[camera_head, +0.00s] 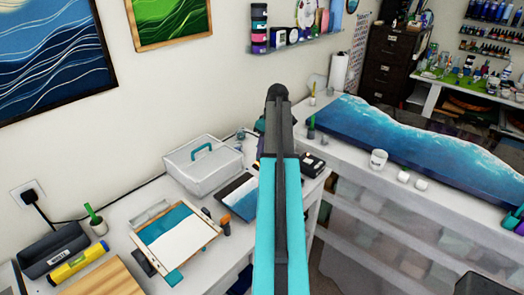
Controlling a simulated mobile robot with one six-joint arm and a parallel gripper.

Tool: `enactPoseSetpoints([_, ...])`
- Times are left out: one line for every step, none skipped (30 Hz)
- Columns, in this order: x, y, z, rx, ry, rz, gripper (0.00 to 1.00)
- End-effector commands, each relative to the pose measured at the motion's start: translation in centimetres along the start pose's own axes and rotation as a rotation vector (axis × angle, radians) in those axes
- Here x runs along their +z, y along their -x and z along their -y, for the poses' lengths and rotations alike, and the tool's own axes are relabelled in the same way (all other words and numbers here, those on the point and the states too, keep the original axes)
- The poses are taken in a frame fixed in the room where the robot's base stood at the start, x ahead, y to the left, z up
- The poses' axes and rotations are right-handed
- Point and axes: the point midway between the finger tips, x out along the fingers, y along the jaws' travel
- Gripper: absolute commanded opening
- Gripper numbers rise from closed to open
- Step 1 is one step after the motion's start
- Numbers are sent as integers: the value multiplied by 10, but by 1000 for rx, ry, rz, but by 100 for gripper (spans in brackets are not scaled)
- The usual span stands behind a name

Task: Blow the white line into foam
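A long resin panel (400,135) in blues lies on the white bench at right, with a pale wavy band along its far edge. On the left table a board (178,236) has a teal part and a white part. A smaller panel (242,197) beside it goes from dark to teal and white. I cannot tell which of these carries the white line. A small orange and dark item (226,228) stands by the board; its kind is unclear. My arm rises through the middle and hides part of the table. My gripper is not seen.
A white case with a teal handle (203,165) stands at the table's back. A black box (312,165) sits near its right corner. White cups (378,159) stand on the bench's front edge. A green-handled item in a pot (95,220) and a yellow level (78,264) are at left.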

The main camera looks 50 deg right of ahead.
Motion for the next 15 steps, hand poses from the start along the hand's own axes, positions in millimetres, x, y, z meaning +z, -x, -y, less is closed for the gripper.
enactPoseSetpoints([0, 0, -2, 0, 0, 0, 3])
enactPoseSetpoints([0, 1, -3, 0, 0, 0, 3])
enactPoseSetpoints([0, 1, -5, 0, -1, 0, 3])
enactPoseSetpoints([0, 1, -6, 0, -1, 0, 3])
enactPoseSetpoints([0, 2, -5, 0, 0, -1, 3])
enactPoseSetpoints([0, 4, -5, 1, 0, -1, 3])
enactPoseSetpoints([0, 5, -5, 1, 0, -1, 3])
enactPoseSetpoints([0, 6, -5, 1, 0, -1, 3])
enactPoseSetpoints([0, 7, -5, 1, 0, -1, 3])
enactPoseSetpoints([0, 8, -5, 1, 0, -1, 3])
enactPoseSetpoints([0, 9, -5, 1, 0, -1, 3])
enactPoseSetpoints([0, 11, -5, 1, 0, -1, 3])
enactPoseSetpoints([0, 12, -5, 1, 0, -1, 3])
enactPoseSetpoints([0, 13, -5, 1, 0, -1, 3])
enactPoseSetpoints([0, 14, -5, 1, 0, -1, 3])
